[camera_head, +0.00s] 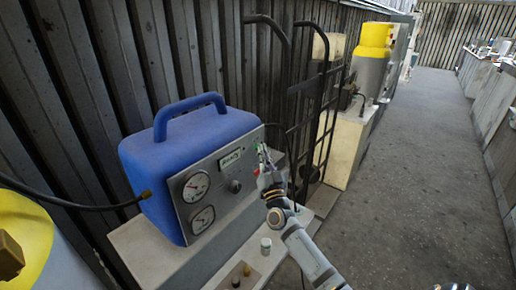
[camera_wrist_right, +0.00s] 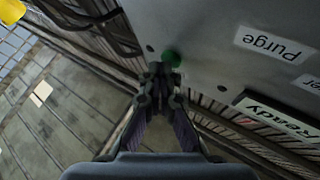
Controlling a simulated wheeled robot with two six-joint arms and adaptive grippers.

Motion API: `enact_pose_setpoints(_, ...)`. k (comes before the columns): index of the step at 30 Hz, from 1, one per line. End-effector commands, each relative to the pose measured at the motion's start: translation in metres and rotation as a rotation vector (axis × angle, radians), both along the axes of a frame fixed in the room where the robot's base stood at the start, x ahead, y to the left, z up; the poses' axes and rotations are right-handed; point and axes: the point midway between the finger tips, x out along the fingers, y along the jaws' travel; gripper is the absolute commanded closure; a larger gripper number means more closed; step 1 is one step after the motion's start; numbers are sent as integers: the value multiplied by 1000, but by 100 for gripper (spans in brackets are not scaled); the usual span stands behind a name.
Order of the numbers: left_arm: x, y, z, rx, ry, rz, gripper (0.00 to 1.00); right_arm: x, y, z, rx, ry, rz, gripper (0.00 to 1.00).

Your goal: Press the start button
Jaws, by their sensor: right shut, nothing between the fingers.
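The blue machine (camera_head: 190,140) with a grey front panel (camera_head: 218,190) stands on a light ledge at the left. My right gripper (camera_head: 264,162) is shut and empty, at the right end of this panel. In the right wrist view, a green button (camera_wrist_right: 172,58) lies just beyond the closed fingertips (camera_wrist_right: 160,72), which partly cover it. I cannot tell whether they touch. A "Purge" label (camera_wrist_right: 273,44) and a "Ready" display (camera_wrist_right: 275,122) appear upside down there. No start label is readable.
The panel carries two round gauges (camera_head: 196,186) and a dark knob (camera_head: 234,186). A black hand truck (camera_head: 322,110) leans behind my right arm. The grey floor (camera_head: 420,170) at the right is clear.

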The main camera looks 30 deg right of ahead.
Motion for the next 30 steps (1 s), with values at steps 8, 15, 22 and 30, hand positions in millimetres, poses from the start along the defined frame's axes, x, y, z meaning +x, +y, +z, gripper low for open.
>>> enact_pose_setpoints(8,0,0,0,0,0,0,60,1,0,0,0,0,0,100)
enact_pose_setpoints(15,0,0,2,0,0,0,60,0,0,1,0,1,0,100)
enact_pose_setpoints(22,0,0,10,0,0,0,60,-9,-3,1,0,1,0,100)
enact_pose_setpoints(30,0,0,13,0,0,0,60,-12,-5,1,-1,1,0,100)
